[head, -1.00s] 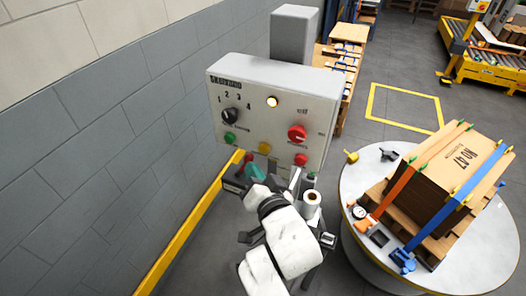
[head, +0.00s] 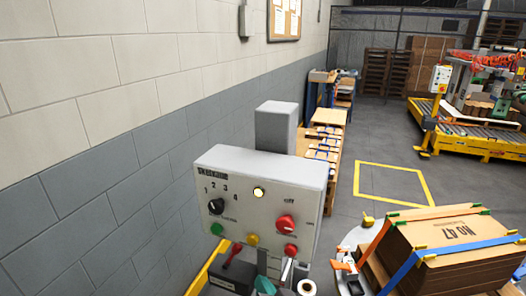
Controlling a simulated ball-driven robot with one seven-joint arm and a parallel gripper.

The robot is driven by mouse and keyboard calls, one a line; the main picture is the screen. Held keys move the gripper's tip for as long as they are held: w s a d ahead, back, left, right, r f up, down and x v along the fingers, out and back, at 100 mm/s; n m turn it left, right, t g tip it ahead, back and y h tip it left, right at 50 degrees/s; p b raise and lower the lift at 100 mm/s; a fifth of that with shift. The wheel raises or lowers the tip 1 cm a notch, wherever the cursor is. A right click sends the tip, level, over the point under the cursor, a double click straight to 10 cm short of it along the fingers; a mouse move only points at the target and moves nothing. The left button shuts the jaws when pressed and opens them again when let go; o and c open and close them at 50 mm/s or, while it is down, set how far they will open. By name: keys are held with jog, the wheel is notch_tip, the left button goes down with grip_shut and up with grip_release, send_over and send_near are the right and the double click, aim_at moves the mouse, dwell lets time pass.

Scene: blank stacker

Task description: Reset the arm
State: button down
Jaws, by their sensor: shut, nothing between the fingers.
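My gripper (head: 265,286) shows only as a small teal part at the bottom edge of the head view, just below the control box. It is shut and empty, and apart from the buttons. The rest of my arm is out of frame. The grey control box (head: 318,183) has a black selector knob (head: 216,206), a lit yellow-white lamp (head: 258,192), a red knob (head: 285,222), and green, yellow and red buttons along its lower part.
A block wall (head: 110,130) stands close on the left. A paper roll (head: 307,288) and a red-handled lever (head: 235,252) are close below the box. A strapped carton (head: 455,240) is at lower right. Open floor (head: 345,225) lies between.

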jog(key=s+d+f+g+h, duration=0.25)
jog(key=s+d+f, duration=0.3)
jog(key=d, duration=0.35)
jog(key=s+d+f+g+h, duration=0.25)
jog(key=s+d+f, duration=0.3)
jog(key=d, duration=0.45)
jog(key=s+d+f+n+g, duration=0.1)
jog(key=s+d+g, duration=0.3)
jog(key=s, duration=0.6)
jog(key=s+d+f+g, duration=0.4)
jog(key=s, duration=0.7)
jog(key=shift+d+n, duration=0.2)
jog(key=shift+n, duration=0.2)
jog(key=shift+f, duration=0.1)
dwell(0.6)
